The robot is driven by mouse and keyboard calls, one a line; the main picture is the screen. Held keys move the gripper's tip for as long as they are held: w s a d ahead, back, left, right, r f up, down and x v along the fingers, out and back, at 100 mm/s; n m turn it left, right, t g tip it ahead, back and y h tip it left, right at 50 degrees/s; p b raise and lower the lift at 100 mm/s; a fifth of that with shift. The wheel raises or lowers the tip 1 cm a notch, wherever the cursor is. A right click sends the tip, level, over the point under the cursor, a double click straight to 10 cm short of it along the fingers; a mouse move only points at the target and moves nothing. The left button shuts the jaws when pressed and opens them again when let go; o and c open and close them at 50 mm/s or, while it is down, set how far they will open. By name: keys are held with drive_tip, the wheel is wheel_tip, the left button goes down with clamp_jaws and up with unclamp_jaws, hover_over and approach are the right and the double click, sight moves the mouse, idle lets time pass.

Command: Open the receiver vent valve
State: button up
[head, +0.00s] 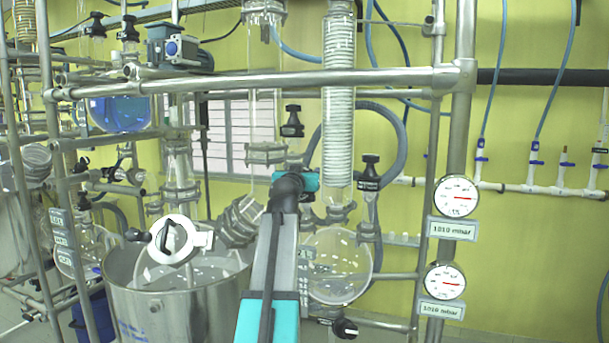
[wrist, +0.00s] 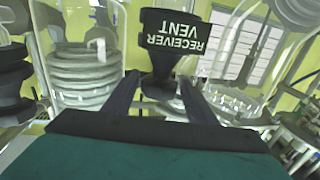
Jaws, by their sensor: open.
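The receiver vent valve (wrist: 174,35) is a black knob with white "RECEIVER VENT" lettering, near the top middle of the wrist view. It narrows downward in that picture to a stem. My gripper (wrist: 159,78) is open, with one dark finger on each side of the narrow part. I cannot tell whether the fingers touch it. In the head view, my arm reaches in among the glassware and its dark and teal end (head: 290,184) hides the fingers. I cannot tell there which black knob is the vent.
Another black knob (wrist: 12,75) is close on the left in the wrist view. A coiled glass column (head: 339,100) and a round flask (head: 338,265) stand near my arm. A steel vessel (head: 180,308) and metal frame bars (head: 270,80) crowd the space.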

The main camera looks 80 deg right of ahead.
drive_tip(key=shift+d+f+m+g+y+b, duration=0.15)
drive_tip(key=shift+m+g+b, duration=0.75)
drive_tip(key=shift+b, duration=1.55)
drive_tip(key=shift+a+f+m+g+y+b, duration=0.15)
drive_tip(key=shift+m+g+b, duration=0.35)
drive_tip(key=shift+g+b, duration=1.35)
drive_tip(key=shift+r+m+b, duration=0.3)
drive_tip(key=shift+b, duration=1.05)
drive_tip(key=c, duration=0.9)
drive_tip(key=shift+o, duration=0.2)
drive_tip(key=shift+s+r+t+p, duration=0.1)
drive_tip(key=shift+r+t+p, duration=0.05)
drive_tip(key=shift+t+p, duration=0.65)
drive_tip(key=n+t+p, duration=0.2)
drive_tip(key=p, duration=0.2)
drive_tip(key=shift+t, duration=0.25)
drive_tip(key=n+t+p, duration=0.2)
drive_tip(key=t+p, duration=0.1)
drive_tip(key=p, duration=0.4)
drive_tip(key=shift+n+p, duration=0.3)
